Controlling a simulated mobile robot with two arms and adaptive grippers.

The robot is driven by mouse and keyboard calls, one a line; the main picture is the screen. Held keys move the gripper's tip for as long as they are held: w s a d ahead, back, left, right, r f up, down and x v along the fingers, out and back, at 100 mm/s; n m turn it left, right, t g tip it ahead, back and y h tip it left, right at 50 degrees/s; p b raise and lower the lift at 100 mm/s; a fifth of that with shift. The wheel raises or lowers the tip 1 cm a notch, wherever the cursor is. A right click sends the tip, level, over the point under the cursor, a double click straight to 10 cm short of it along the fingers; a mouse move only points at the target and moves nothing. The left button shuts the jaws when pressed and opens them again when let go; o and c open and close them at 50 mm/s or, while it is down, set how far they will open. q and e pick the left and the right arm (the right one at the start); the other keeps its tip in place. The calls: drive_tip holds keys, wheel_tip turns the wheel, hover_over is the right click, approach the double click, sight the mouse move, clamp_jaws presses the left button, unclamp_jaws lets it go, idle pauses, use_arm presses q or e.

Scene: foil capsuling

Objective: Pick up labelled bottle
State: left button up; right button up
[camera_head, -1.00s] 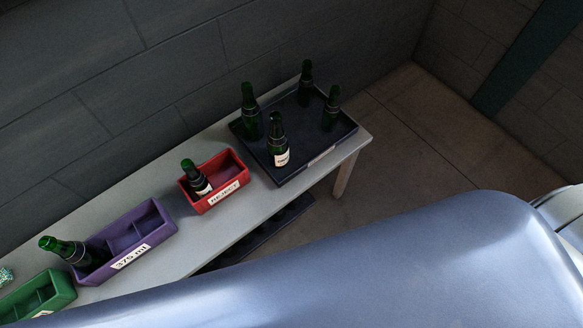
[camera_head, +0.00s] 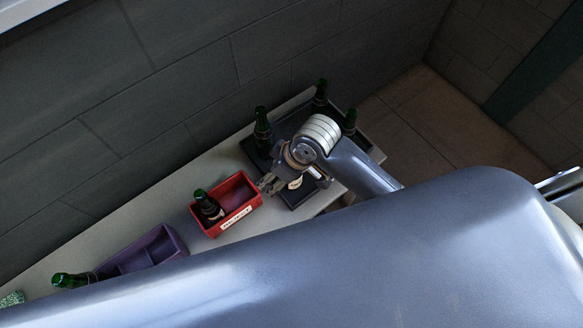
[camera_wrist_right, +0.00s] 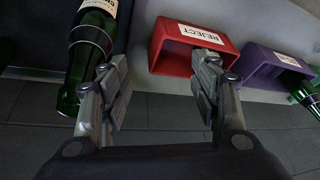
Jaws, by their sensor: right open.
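The labelled bottle, dark green with a white label, stands in the black tray (camera_head: 252,150); in the head view my right gripper hides most of it, and only part of its label (camera_head: 295,183) shows. In the right wrist view the labelled bottle (camera_wrist_right: 88,50) is at upper left, beside the left finger and outside the jaws. My right gripper (camera_head: 268,184) is open and empty, between the tray and the red box; its fingers also show in the right wrist view (camera_wrist_right: 162,62). My left gripper is not in view.
Other dark bottles (camera_head: 263,130) stand in the tray. The red REJECT box (camera_head: 240,218) holds a bottle (camera_head: 207,205). The purple box (camera_head: 160,243) has a bottle (camera_head: 72,280) at its left end. A wall runs behind the table (camera_head: 130,225).

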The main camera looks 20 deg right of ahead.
drive_tip(key=w+d+r+n+g+h, duration=0.1)
drive_tip(key=w+d+r, duration=0.1)
drive_tip(key=w+d+r+n+h, duration=0.1)
drive_tip(key=w+r+n, duration=0.1)
drive_tip(key=r, duration=0.1)
drive_tip(key=w+d+r+n+g+h, duration=0.1)
drive_tip(key=w+d+r+n, duration=0.1)
drive_tip(key=shift+d+r+g, duration=0.3)
drive_tip(key=shift+d, duration=0.05)
drive_tip(key=shift+d+h, duration=0.25)
drive_tip(key=shift+h, duration=0.05)
wheel_tip(320, 180, down, 5)
drive_tip(key=shift+w+f+p, duration=0.1)
drive_tip(key=shift+p, duration=0.2)
wheel_tip(320, 180, down, 4)
drive_tip(key=shift+f+p, duration=0.1)
drive_tip(key=shift+p, duration=0.35)
drive_tip(key=shift+d+f, duration=0.1)
drive_tip(key=shift+f, duration=0.5)
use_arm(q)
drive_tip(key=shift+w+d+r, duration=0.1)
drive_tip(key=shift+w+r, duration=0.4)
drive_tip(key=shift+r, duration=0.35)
use_arm(e)
drive_tip(key=shift+r, duration=0.1)
clamp_jaws()
